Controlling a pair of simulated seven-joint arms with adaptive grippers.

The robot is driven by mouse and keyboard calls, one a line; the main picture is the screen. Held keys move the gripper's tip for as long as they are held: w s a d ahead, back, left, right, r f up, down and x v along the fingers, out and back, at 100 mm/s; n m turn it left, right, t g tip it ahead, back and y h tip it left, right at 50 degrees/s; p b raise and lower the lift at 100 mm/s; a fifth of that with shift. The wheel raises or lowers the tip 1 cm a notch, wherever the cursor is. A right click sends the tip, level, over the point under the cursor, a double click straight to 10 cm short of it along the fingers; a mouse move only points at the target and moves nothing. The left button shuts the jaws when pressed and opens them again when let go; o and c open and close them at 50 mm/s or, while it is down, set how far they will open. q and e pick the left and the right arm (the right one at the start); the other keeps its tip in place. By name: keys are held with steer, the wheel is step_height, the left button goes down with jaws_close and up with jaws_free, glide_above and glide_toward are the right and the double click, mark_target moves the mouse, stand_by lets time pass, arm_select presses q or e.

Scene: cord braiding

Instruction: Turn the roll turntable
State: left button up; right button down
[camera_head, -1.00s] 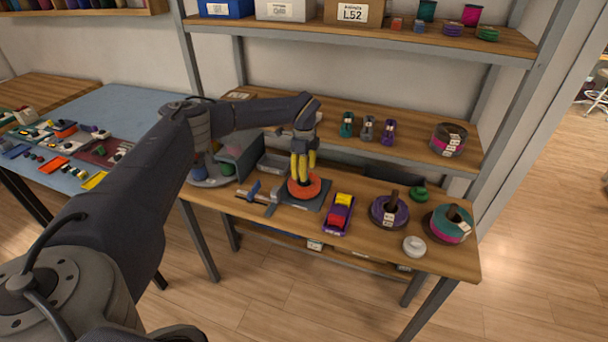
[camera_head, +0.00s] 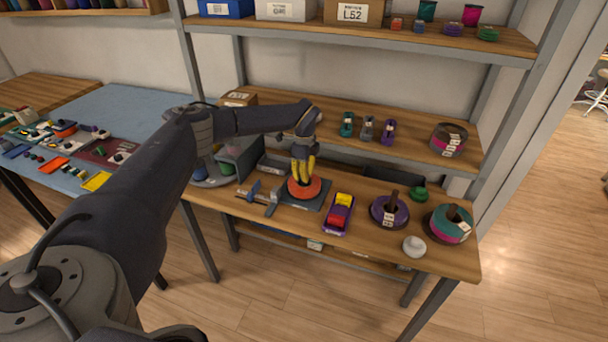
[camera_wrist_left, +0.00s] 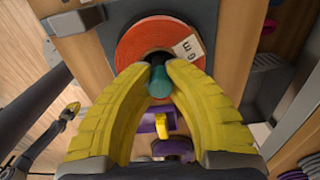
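The roll turntable is a dark square base (camera_head: 313,203) carrying an orange-red roll (camera_head: 316,190), at the front of the workbench. The roll also shows at the top of the left wrist view (camera_wrist_left: 134,42), with a white label (camera_wrist_left: 187,48) on its right side. A teal knob (camera_wrist_left: 159,84) stands at the roll's near edge in that view. My left gripper (camera_head: 302,182) reaches down onto the roll, and its yellow fingertips (camera_wrist_left: 159,70) are closed against both sides of the knob. My right gripper is not in view.
A clamp-like tool (camera_head: 262,196) lies left of the base. Further right are a purple spool (camera_head: 378,213), a white roll (camera_head: 414,247) and a teal-pink spool (camera_head: 437,229). A shelf (camera_head: 410,145) rises behind.

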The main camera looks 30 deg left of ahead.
arm_select(q)
jaws_close()
steer(key=shift+m, duration=0.3)
